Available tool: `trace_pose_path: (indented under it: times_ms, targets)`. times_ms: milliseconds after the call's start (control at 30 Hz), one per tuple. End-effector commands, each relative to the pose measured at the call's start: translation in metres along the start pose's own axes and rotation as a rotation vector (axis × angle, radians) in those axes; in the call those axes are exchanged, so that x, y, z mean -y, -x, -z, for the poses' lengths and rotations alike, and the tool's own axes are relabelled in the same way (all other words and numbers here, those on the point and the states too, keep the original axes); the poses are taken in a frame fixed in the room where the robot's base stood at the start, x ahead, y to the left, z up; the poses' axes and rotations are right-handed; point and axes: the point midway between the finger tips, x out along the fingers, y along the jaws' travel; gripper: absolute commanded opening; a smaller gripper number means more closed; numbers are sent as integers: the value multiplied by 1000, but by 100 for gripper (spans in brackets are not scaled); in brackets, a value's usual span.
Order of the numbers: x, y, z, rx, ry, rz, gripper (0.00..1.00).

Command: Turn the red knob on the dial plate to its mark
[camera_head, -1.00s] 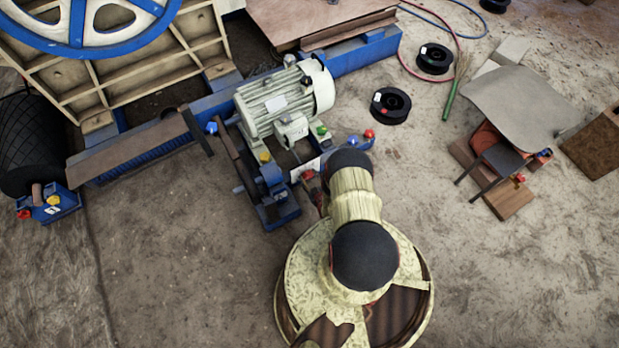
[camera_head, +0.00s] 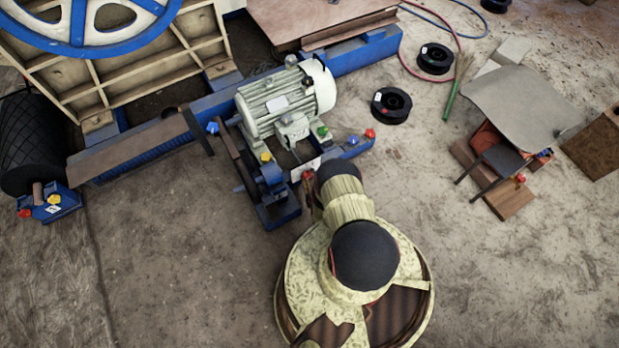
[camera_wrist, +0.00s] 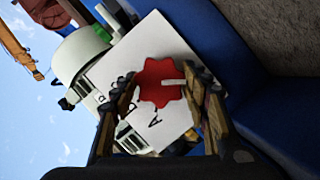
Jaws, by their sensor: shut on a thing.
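The red knob (camera_wrist: 160,82) is lobed and has a pale pointer line toward the right in the wrist view. It sits on the white dial plate (camera_wrist: 165,45), which carries black letters, one of them an A below the knob. My gripper (camera_wrist: 165,92) has one finger on each side of the knob and is shut on it. The fingers cover parts of the plate. In the head view, the white plate (camera_head: 304,168) is at the front of the motor's blue frame; my arm partly hides that area, so the grip is unclear there.
The grey motor (camera_head: 285,100) stands behind the plate on the blue frame (camera_head: 280,212). A blue bracket with a red knob (camera_head: 370,134) is at its right. Black spools (camera_head: 391,105) and a draped table (camera_head: 525,105) are farther right. The floor at left front is clear.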

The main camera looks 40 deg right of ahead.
Motion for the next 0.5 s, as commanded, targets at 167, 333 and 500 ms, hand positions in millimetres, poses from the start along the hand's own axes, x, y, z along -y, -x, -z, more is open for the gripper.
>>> trace_pose_path:
  times_ms: [167, 333, 500]
  targets:
    - [0, 0, 1, -1, 2, -1, 20]
    - [0, 0, 1, -2, 2, 0, 46]
    - [0, 0, 0, -1, 1, 0, 56]
